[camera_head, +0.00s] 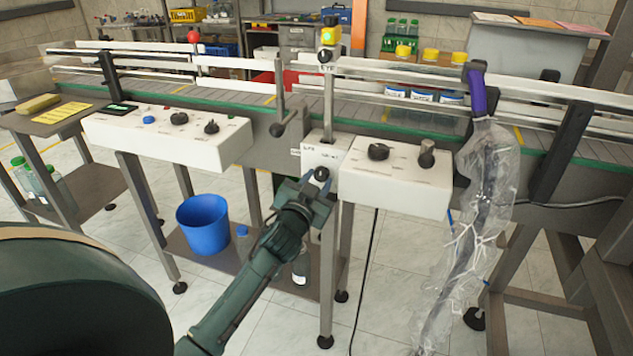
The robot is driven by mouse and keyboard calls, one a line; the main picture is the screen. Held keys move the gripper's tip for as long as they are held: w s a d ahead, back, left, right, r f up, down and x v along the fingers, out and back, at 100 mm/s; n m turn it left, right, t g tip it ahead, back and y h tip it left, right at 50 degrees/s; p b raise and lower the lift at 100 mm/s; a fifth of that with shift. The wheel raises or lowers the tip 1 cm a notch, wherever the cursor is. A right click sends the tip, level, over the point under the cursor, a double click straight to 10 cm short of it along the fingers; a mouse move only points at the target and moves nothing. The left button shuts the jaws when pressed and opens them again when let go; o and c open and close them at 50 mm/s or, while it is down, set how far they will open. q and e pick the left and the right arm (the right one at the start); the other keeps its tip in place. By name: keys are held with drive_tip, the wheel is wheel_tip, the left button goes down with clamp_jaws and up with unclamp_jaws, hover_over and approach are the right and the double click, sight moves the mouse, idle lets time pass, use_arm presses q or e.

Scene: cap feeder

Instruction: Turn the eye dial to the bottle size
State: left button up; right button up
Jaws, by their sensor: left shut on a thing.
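Lower on the same post line, a small white box (322,156) with small print carries another black knob (321,174). My left gripper (318,182) is at this lower knob, its fingers closed around it, and they partly hide it. I cannot read the print or the knob's setting. My right gripper is not in view.
White control panels with knobs flank the box, on the left (165,138) and right (398,186). A lever (282,110) stands just left of the post. A blue bucket (203,225) sits on the lower shelf.

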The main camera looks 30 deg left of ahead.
use_arm(q)
drive_tip(key=n+p, duration=0.2)
drive_tip(key=n, duration=0.3)
drive_tip(key=shift+d+r, duration=0.1)
drive_tip(key=shift+r, duration=0.05)
drive_tip(key=shift+n+p, duration=0.7)
drive_tip(key=shift+n, duration=0.2)
drive_tip(key=n+p, duration=0.2)
drive_tip(key=n, duration=0.2)
drive_tip(key=shift+n, duration=0.3)
drive_tip(key=n+p, duration=0.1)
drive_tip(key=n, duration=0.1)
drive_tip(key=shift+n+p, duration=0.3)
drive_tip(key=shift+p, duration=0.05)
drive_tip(key=shift+d+n, duration=0.1)
drive_tip(key=shift+n, duration=0.8)
drive_tip(key=n+p, duration=0.1)
drive_tip(key=n, duration=0.4)
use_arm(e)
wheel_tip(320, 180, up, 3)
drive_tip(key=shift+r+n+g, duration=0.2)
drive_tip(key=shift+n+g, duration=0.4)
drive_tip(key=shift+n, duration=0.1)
